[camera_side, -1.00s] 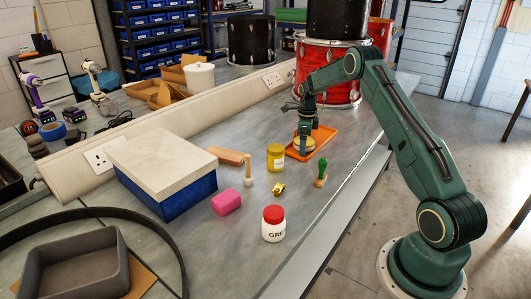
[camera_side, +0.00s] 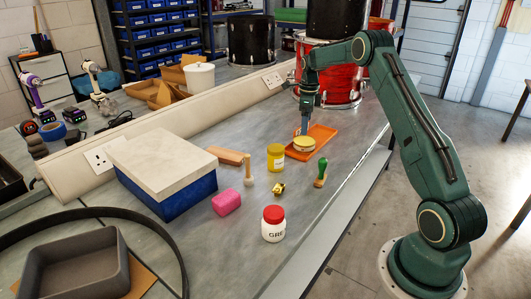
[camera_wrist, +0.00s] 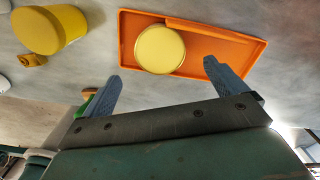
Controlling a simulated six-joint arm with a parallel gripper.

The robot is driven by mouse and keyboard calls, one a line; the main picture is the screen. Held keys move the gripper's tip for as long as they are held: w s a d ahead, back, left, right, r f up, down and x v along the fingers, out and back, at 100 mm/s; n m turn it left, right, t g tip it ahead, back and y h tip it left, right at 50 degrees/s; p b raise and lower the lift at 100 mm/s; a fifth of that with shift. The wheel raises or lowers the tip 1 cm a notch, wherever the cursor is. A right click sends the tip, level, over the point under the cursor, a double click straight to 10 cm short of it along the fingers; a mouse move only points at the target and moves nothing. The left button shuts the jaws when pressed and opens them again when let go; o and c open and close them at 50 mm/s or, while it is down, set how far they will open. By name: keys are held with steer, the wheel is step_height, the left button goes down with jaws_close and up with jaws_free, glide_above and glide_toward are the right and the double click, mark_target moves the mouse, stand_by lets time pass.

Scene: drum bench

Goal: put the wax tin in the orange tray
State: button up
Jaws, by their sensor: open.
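The wax tin (camera_side: 304,144), a low round tin with a yellow lid, sits in the orange tray (camera_side: 324,134). In the wrist view the tin (camera_wrist: 160,49) lies flat on the tray floor, against the tray's ridge. The tray's rim (camera_wrist: 250,45) shows around it in that view. My gripper (camera_side: 304,130) is just behind the tin in the side view. In the wrist view my gripper's two fingers (camera_wrist: 163,83) are spread wide with nothing between them, and the tin is beyond their tips.
Near the tray stand a yellow jar (camera_side: 275,158), a green-handled stamp (camera_side: 321,173), a small brass piece (camera_side: 278,188) and a white jar with a red lid (camera_side: 273,224). A pink block (camera_side: 226,202) and a blue box (camera_side: 175,190) are further left. A red drum (camera_side: 340,80) stands behind.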

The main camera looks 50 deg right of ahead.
steer(key=shift+r, duration=1.8)
steer(key=s+a+r+n+t, duration=0.1)
steer(key=s+a+r+n, duration=0.3)
steer(key=a+r+n, duration=0.45)
steer(key=s+a+r+n+t, duration=0.1)
steer(key=s+a+r+n, duration=0.4)
steer(key=a+r, duration=0.65)
steer(key=s+a+f+n+t, duration=0.1)
steer(key=s+a+f+n, duration=0.2)
steer(key=s+a+n, duration=0.5)
steer(key=s+a+f+n+t, duration=0.2)
steer(key=s+a+n, duration=0.6)
steer(key=s+n, duration=0.2)
steer(key=s, duration=0.2)
steer(key=shift+s+f+t, duration=0.3)
steer(key=shift+s+f, duration=0.05)
steer(key=shift+f, duration=0.05)
